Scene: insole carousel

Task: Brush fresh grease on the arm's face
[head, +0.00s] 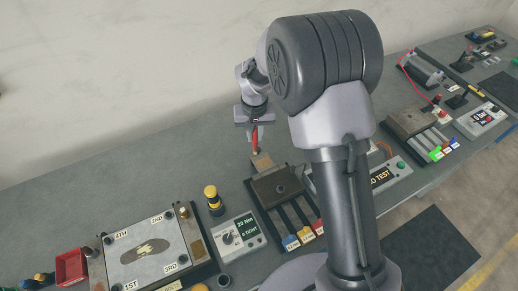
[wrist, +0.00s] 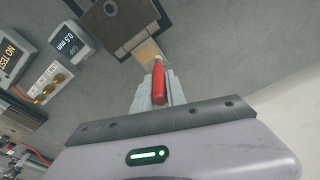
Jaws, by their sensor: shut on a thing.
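My gripper (head: 254,122) is shut on a red-handled brush (head: 255,138), which points down toward the bench. In the wrist view the red handle (wrist: 158,82) sits between the grey fingers. A tan piece (wrist: 148,53) lies just beyond the handle's tip, at the edge of a dark brown block (wrist: 116,18). I cannot tell whether it is the brush's bristles or a part of the block. In the head view the block (head: 279,187) has a round hole or knob on top. I cannot make out any grease or which surface is the arm's face.
A board (head: 150,250) marked 1ST to 4TH, a red bin (head: 71,267), a yellow-and-black post (head: 213,197) and a dial box (head: 238,236) stand to the left. A "GAP 0.5 mm" block (wrist: 75,42) is near. My arm hides part of the bench.

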